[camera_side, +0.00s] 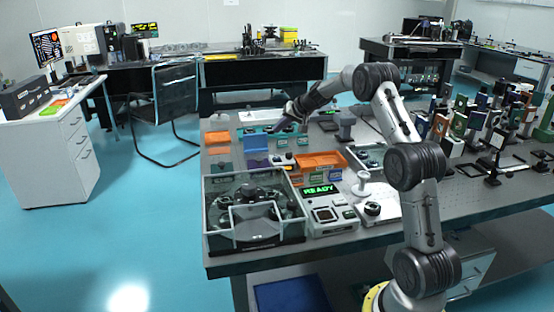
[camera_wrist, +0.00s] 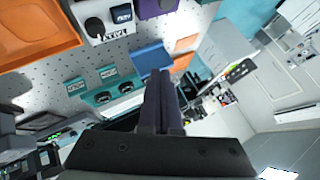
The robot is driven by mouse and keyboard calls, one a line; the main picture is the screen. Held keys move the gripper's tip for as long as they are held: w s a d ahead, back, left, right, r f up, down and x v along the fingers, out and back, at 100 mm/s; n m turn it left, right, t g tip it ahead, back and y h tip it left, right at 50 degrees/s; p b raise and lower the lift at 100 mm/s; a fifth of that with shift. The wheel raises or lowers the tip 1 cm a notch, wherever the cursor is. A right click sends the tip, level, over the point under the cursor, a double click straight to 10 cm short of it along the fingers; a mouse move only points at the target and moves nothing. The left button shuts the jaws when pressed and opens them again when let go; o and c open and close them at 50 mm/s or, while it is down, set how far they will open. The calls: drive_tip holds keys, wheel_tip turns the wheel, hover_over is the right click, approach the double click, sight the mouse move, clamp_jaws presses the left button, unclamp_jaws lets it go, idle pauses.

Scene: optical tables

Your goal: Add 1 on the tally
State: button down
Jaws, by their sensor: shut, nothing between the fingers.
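The tally is a white box (camera_wrist: 103,20) at the top of the wrist view. It has a dark round knob or button, a small dark display and a label that appears upside down. The number on the display is too small to read surely. In the side view I cannot tell it surely among the small devices. My gripper (camera_wrist: 160,75) is shut and empty, with its dark fingers together and apart from the tally in the wrist picture. In the side view my gripper (camera_side: 279,127) hangs over the far part of the optical table, close to a blue tray (camera_side: 256,139).
An orange tray (camera_side: 320,160) lies nearer the table's front, and its edge shows in the wrist view (camera_wrist: 40,45). A clear-walled box (camera_side: 215,222) and a panel reading READY (camera_side: 320,190) stand in front.

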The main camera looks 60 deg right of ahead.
sight(279, 159)
drive_tip(key=shift+f, duration=4.35)
drive_tip(key=shift+f, duration=0.1)
drive_tip(key=shift+f, duration=0.35)
drive_tip(key=shift+f, duration=0.5)
drive_tip(key=shift+r, duration=0.15)
drive_tip(key=shift+a+r, duration=0.1)
drive_tip(key=shift+r, duration=0.6)
drive_tip(key=shift+r, duration=2.55)
